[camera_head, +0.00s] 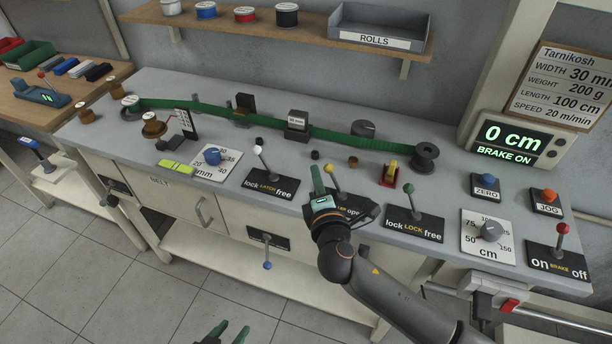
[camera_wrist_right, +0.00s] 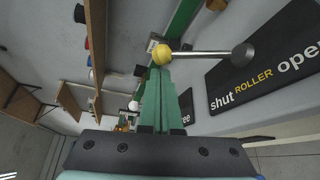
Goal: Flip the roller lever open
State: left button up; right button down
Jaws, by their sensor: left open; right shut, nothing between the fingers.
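The roller lever's yellow knob (camera_head: 328,168) shows just right of my right gripper's fingertips. Its plate (camera_head: 368,210), partly hidden by my right gripper, reads "ope" in the head view. In the right wrist view the yellow knob (camera_wrist_right: 162,55) sits on a metal rod above the "shut ROLLER open" plate (camera_wrist_right: 270,78); the lever leans toward the shut side. My right gripper (camera_head: 316,170) is shut and empty. Its green fingertips (camera_wrist_right: 160,72) appear beside the knob; I cannot tell whether they touch. My left gripper (camera_head: 230,330) is open and empty, low in front of the bench.
The white-knobbed latch lever (camera_head: 260,152) stands left of the roller lever, the green-knobbed lock lever (camera_head: 410,198) right of it. A green belt (camera_head: 210,112) runs behind to a black roller (camera_head: 425,156). The display (camera_head: 507,139) reads 0 cm, BRAKE ON.

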jog(key=shift+d, duration=0.2)
dwell(0.3)
jog(key=shift+s+d+r+m+b, duration=0.1)
jog(key=shift+d+m+b, duration=0.15)
jog(key=shift+b, duration=0.3)
